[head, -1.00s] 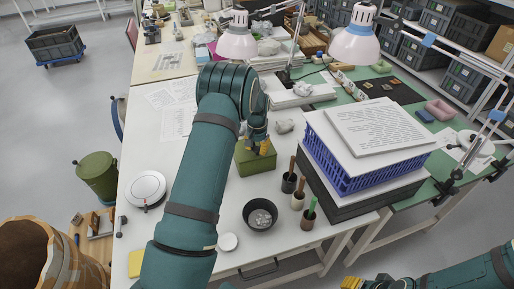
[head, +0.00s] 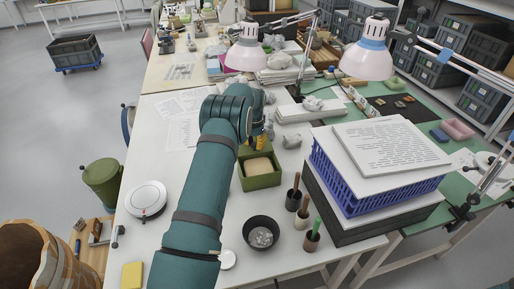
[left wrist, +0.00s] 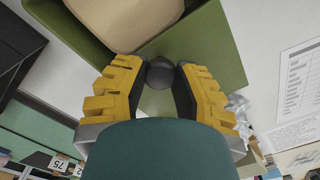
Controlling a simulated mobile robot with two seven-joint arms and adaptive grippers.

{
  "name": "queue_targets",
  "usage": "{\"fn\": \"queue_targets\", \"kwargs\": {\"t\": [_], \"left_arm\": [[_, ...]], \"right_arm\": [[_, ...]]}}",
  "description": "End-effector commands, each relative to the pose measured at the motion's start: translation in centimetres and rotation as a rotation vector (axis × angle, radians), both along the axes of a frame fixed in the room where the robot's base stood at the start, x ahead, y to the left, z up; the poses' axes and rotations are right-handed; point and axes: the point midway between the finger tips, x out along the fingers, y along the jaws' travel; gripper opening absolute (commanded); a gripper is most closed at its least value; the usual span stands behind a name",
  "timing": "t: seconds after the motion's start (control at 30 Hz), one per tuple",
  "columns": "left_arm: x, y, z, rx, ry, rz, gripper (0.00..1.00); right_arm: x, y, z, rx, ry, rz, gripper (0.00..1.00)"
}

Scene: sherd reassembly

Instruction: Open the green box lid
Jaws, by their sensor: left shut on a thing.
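The green box (head: 260,181) stands on the white table and is open at the top, with a tan, rounded thing (head: 257,167) inside. My left gripper (head: 262,140) is at the box's far side, partly hidden by my arm. In the left wrist view its yellow fingers (left wrist: 160,80) are shut on a dark round knob (left wrist: 160,72). Olive-green surface shows around the knob, but I cannot tell the lid's full outline or tilt. The green box wall (left wrist: 80,35) and tan content (left wrist: 125,22) show above the fingers. My right gripper is out of view.
A dark bowl (head: 249,222) with pale pieces and several tool cups (head: 293,200) stand near the box. A blue crate (head: 340,185) under white boards is at the right. A round white device (head: 146,199) is at the left. Lamps stand behind.

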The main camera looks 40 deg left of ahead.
Motion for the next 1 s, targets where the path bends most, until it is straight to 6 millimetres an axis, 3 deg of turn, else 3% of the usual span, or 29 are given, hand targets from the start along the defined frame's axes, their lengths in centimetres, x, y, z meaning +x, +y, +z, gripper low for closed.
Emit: {"fn": "queue_targets", "kwargs": {"t": [0.3,0.33,0.4,0.77,1.0], "left_arm": [[0.2,0.3,0.2,0.007,-0.009,0.001,0.00],[0.2,0.3,0.2,0.007,-0.009,0.001,0.37],[0.2,0.3,0.2,0.007,-0.009,0.001,0.62],[0.1,0.2,0.4,0.004,-0.006,0.001,0.63],[0.2,0.3,3.6,0.006,-0.010,0.001,0.63]], "right_arm": [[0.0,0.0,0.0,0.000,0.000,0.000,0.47],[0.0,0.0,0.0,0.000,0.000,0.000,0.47],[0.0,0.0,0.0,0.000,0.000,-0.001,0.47],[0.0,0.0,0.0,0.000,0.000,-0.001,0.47],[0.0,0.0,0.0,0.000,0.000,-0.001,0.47]]}}
